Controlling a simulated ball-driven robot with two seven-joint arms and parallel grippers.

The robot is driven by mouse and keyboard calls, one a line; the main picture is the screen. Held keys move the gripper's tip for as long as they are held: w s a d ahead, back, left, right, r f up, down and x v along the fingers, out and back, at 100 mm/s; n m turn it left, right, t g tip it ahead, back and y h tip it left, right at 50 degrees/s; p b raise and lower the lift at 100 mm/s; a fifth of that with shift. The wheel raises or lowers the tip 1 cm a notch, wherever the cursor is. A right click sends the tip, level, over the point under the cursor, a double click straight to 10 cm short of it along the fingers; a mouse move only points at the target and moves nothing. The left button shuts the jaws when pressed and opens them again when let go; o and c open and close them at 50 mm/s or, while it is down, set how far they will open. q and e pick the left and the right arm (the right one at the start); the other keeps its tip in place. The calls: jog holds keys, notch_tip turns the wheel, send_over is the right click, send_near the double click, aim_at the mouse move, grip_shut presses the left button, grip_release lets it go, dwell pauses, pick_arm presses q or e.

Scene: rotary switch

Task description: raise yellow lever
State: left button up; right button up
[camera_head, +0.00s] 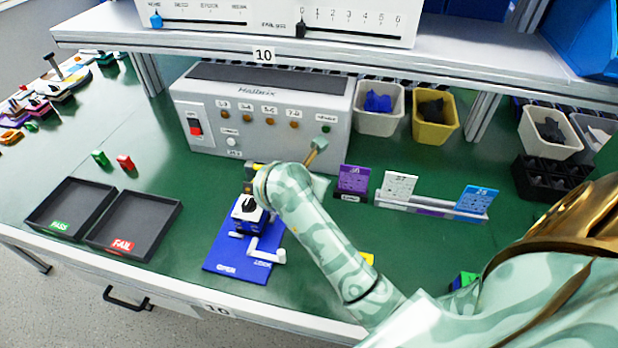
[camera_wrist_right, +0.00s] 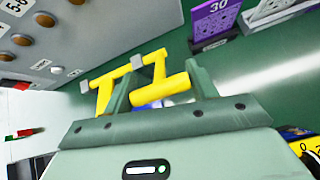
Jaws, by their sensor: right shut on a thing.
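The yellow lever (camera_wrist_right: 163,92) is a bar with a handle in the right wrist view. Its cylindrical end lies between the two fingers of my right gripper (camera_wrist_right: 160,76), which is shut on it. In the head view my right arm hides most of this spot; a yellow and dark part (camera_head: 249,174) shows beside my wrist. Just in front stands a small blue and white device (camera_head: 249,214) with a black knob, on a blue base plate (camera_head: 226,263) with a white crank handle. My left gripper is not in view.
A grey control box (camera_head: 265,130) with several brown buttons stands behind. PASS (camera_head: 62,203) and FAIL (camera_head: 150,212) trays lie to the left. A card rack (camera_head: 430,203) and bins (camera_head: 433,118) are on the right. Green bench between trays and box is mostly clear.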

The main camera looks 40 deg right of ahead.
jog(key=w+d+r+g+y+p, duration=0.1)
jog(key=y+p, duration=0.1)
jog(key=p, duration=0.1)
jog(key=w+d+r+g+y+p, duration=0.1)
jog(key=r+g+y+p, duration=0.1)
jog(key=p, duration=0.1)
jog(key=shift+w+d+g+p, duration=0.3)
jog(key=shift+d+p, duration=0.05)
jog(key=shift+d, duration=0.05)
jog(key=shift+w+d+y+p, duration=0.25)
jog(key=shift+y+p, duration=0.05)
jog(key=shift+y, duration=0.2)
jog(key=shift+w+d+g+y, duration=0.4)
jog(key=shift+d+g+y, duration=0.15)
jog(key=shift+g, duration=0.25)
jog(key=shift+w+d+g+y, duration=0.3)
jog(key=shift+d+g+y, duration=0.05)
jog(key=shift+g+y, duration=0.1)
jog(key=shift+w+d+f, duration=0.1)
jog(key=shift+d+f, duration=0.05)
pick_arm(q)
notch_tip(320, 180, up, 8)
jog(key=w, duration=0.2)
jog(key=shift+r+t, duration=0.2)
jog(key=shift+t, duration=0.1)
pick_arm(e)
jog(key=shift+w+d, duration=0.3)
jog(key=shift+d, duration=0.1)
